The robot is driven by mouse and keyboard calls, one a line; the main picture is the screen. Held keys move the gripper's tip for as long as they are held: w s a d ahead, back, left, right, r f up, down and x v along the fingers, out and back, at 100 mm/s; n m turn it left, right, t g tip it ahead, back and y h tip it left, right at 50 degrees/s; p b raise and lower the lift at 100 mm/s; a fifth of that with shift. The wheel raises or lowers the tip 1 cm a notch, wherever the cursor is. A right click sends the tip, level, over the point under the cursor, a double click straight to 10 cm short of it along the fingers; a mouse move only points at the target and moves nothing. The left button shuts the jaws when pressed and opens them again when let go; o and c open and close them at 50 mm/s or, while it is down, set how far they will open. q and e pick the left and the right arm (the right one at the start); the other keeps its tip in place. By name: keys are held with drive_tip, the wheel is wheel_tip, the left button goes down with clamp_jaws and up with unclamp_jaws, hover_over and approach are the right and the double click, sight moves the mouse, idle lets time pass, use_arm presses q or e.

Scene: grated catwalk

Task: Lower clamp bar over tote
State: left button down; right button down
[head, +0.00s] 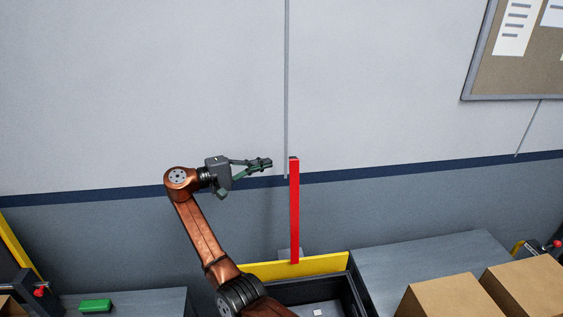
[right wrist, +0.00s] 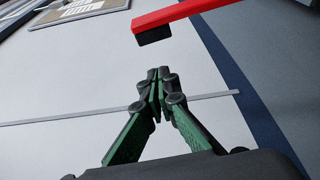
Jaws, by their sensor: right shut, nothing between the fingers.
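The red clamp bar (head: 294,210) stands upright at the back of the dark tote (head: 357,299), above a yellow plate (head: 325,265). Its dark-tipped end also shows at the top of the right wrist view (right wrist: 180,18). My right gripper (head: 268,163) is shut and empty, just left of the bar's upper end and apart from it. In the right wrist view its green fingers (right wrist: 158,78) meet at the tips, with the bar end beyond them. My arm hides the left part of the tote. My left gripper is not in view.
Cardboard boxes (head: 450,300) stand at the lower right on a grey surface (head: 420,258). A green block (head: 96,305) lies on the grey surface at lower left. Red-knobbed devices (head: 40,291) stand at both sides. The wall behind is mostly bare, with a notice board (head: 530,60).

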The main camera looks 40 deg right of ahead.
drive_tip(key=s+d+p, duration=0.3)
drive_tip(key=s+d, duration=0.1)
drive_tip(key=shift+s+d+r, duration=0.15)
drive_tip(key=shift+s+d, duration=0.05)
drive_tip(key=shift+s, duration=0.05)
drive_tip(key=shift+a, duration=0.1)
idle(0.4)
